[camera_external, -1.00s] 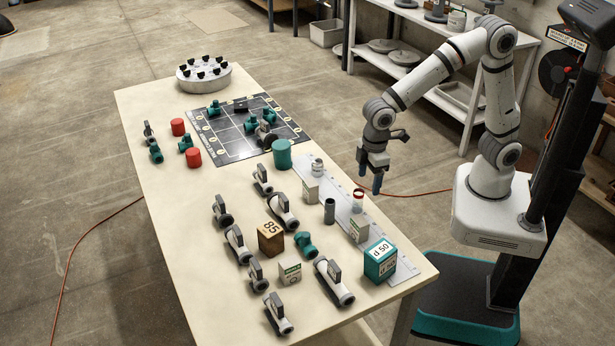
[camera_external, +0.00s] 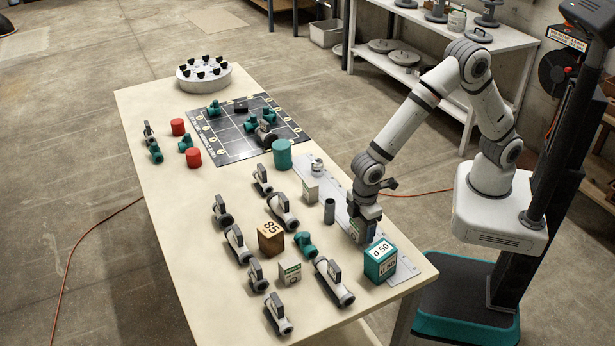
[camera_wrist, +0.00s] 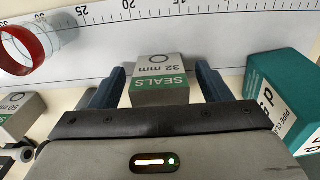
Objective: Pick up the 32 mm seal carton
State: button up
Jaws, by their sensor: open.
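The 32 mm seal carton (camera_wrist: 158,70) is a small grey box with a green SEALS label. In the wrist view it sits between the two fingers of my gripper (camera_wrist: 160,76), with a narrow gap showing on each side. My gripper is open and low around the carton. In the outside view my gripper (camera_external: 361,220) is down over the carton at the table's right edge and hides most of it.
A teal d 50 box (camera_external: 380,262) stands close to the right of the carton. A ruler plate (camera_wrist: 225,42) runs behind the carton. A red-rimmed clear jar (camera_wrist: 27,45) is at the wrist view's upper left.

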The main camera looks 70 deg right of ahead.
jog(key=shift+c, duration=0.4)
jog(key=c, duration=1)
